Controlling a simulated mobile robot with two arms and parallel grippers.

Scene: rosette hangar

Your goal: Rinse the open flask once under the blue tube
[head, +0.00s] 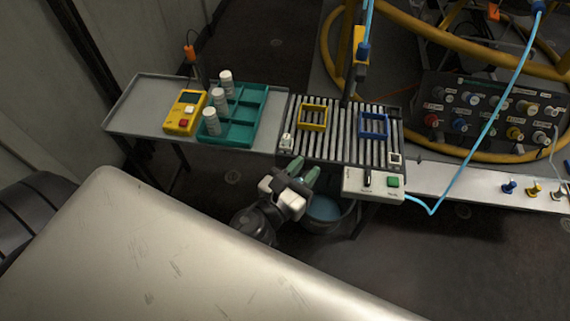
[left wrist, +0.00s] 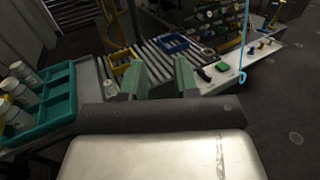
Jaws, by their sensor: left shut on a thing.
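The light blue tube (head: 369,18) comes down from the top to a blue nozzle (head: 364,50) on a yellow holder, above and behind the grate, apart from my gripper. Three white flasks (head: 220,97) stand along the left side of the teal tray; I cannot tell whether any is open. My right gripper is not in view.
The slatted grate (head: 345,143) bears a yellow frame (head: 313,106) and a blue frame (head: 361,124). A control box (head: 374,185) with a green button stands at its front right. A blue bucket (head: 328,207) is below. A yellow device (head: 185,112) is left of the tray (head: 238,134).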

